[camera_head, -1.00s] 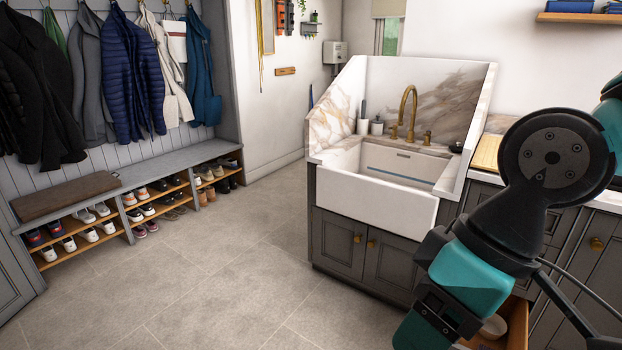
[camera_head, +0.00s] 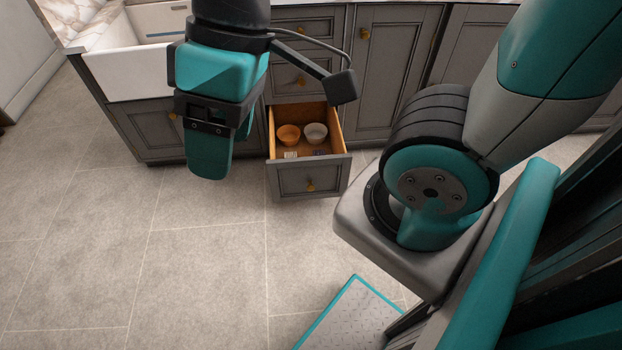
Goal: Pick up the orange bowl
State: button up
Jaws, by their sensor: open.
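The orange bowl (camera_head: 288,135) sits inside an open bottom drawer (camera_head: 308,181) of the grey cabinet, at the left of the drawer. A white-grey bowl (camera_head: 315,132) stands just right of it. My gripper (camera_head: 208,160) hangs in front of the cabinet, left of the drawer and apart from the bowl. It is open and I see nothing held in it. The fingertips overlap in this view, so the gap between them is hidden.
Small flat items (camera_head: 291,154) lie at the front of the drawer. Closed cabinet doors (camera_head: 385,75) stand to the right, and a white sink (camera_head: 130,65) is at upper left. The tiled floor (camera_head: 190,270) in front is clear.

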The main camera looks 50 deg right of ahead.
aim_at(289, 135)
jog(key=u, duration=0.25)
jog(key=i, duration=1.3)
jog(key=z, duration=1.05)
jog(key=i, duration=0.55)
jog(key=z, duration=0.6)
